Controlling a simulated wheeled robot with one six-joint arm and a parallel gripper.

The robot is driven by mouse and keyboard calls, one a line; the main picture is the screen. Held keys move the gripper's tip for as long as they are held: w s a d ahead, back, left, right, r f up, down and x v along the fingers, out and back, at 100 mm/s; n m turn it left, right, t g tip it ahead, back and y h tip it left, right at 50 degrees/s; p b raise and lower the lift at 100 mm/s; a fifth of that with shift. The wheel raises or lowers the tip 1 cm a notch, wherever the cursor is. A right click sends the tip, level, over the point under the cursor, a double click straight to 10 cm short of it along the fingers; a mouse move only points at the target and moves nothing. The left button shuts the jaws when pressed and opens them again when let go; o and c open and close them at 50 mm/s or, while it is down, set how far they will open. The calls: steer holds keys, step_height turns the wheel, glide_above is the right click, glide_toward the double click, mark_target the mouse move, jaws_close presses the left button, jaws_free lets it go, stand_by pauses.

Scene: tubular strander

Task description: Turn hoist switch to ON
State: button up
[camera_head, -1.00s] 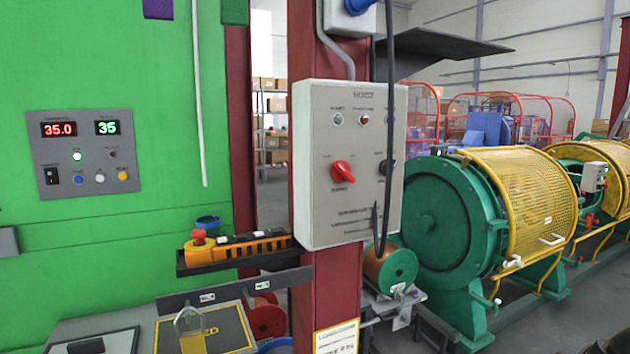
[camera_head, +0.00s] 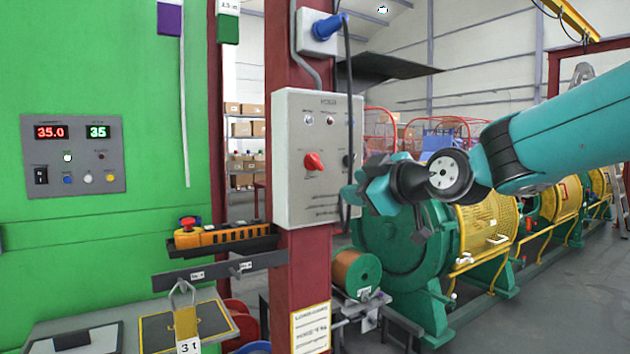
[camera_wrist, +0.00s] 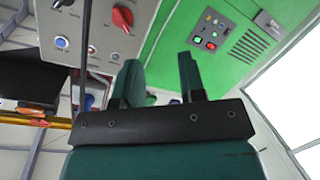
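The grey hoist box (camera_head: 290,205) is mounted on a dark red column. Its red rotary switch (camera_head: 314,161) is on the left of its face, and a black knob (camera_head: 347,161) is at the right edge. The small labels are too blurred to read. In the wrist view the red switch (camera_wrist: 122,18) and a blue button (camera_wrist: 62,42) show on the box at upper left. My gripper (camera_wrist: 160,68) is open and empty, its two fingers apart. In the head view it is right of the box, apart from the switch; its fingertips are hard to make out.
A black cable hangs from the blue plug (camera_head: 328,26) down the box's right side. An orange pendant (camera_head: 215,236) rests on a shelf left of the column. A green machine cabinet (camera_head: 90,240) fills the left. Green and yellow strander drums stand behind my arm.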

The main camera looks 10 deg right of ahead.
mark_target(317, 163)
steer(key=w+d+r+t, duration=0.2)
steer(key=w+d+r, duration=0.1)
steer(key=w, duration=0.1)
steer(key=shift+n+h, duration=0.3)
steer(key=shift+n, duration=0.1)
steer(key=p+x, duration=0.3)
steer(key=x, duration=0.5)
steer(key=p+x, duration=0.3)
steer(key=x, duration=0.5)
steer(key=shift+r, duration=0.2)
steer(key=shift+c, duration=0.4)
jaws_close()
